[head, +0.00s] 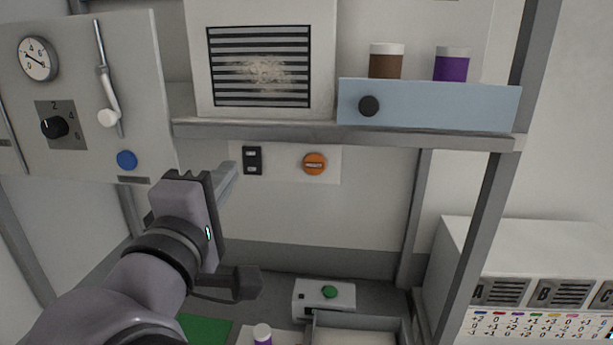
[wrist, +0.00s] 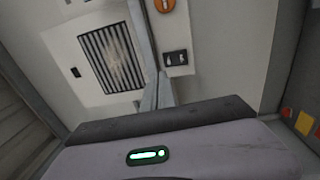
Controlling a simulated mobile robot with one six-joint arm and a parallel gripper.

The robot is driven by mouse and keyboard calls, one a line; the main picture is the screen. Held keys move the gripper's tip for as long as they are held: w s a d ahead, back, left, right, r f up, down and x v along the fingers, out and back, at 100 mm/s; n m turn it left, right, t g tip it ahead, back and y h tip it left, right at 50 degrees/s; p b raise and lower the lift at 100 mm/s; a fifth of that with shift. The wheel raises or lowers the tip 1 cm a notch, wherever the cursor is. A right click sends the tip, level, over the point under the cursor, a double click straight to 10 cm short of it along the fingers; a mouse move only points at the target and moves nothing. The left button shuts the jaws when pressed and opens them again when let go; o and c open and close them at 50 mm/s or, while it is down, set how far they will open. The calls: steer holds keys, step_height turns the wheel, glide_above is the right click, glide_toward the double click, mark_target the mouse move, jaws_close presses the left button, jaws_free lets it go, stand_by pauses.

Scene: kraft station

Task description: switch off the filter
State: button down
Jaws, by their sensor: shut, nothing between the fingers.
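The filter (head: 320,60) is a pale box with a dark slatted grille that has a dusty patch, standing on the shelf; it shows tilted in the wrist view (wrist: 65,45). Below the shelf, a pale plate carries a black two-part rocker switch (head: 252,160) and an orange round knob (head: 315,163). The wrist view shows the switch (wrist: 177,58) and part of the knob (wrist: 164,5). Which control belongs to the filter cannot be told. My gripper (head: 230,178) is shut and empty, its tips left of and slightly below the switch. Contact cannot be told; the tips also show in the wrist view (wrist: 162,90).
The shelf edge (head: 340,132) runs above the plate. A grey panel (head: 85,90) with gauge, dial, lever and blue button is at left. A blue drawer front (head: 440,104) is at right. A small box with a green button (head: 325,296) stands below.

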steer(key=shift+s, duration=3.1)
steer(key=w+d+f+m+g+h+b, duration=0.15)
steer(key=d+f+m+g+b, duration=0.35)
steer(key=d+f, duration=0.65)
steer(key=w+d+f+m+g+h+b, duration=0.1)
steer(key=d+f+m+g+h+b, duration=0.15)
steer(key=d+f+g+b, duration=0.85)
steer(key=s+f+m+t+y+b, duration=0.1)
steer(key=s+f+m+y+b, duration=0.1)
steer(key=f, duration=0.8)
steer(key=s+f+m+t+y+b, duration=0.1)
steer(key=s+f+m+y+b, duration=0.2)
steer(key=f, duration=0.7)
steer(key=s+f+m+y+b, duration=0.2)
steer(key=s+f+m+b, duration=0.3)
steer(key=f+m+b, duration=0.2)
step_height(320, 180, down, 3)
steer(key=shift+s+d+r+m+t+y+b, duration=0.15)
steer(key=shift+d+m+t+y+b, duration=0.2)
steer(key=shift+m, duration=0.6)
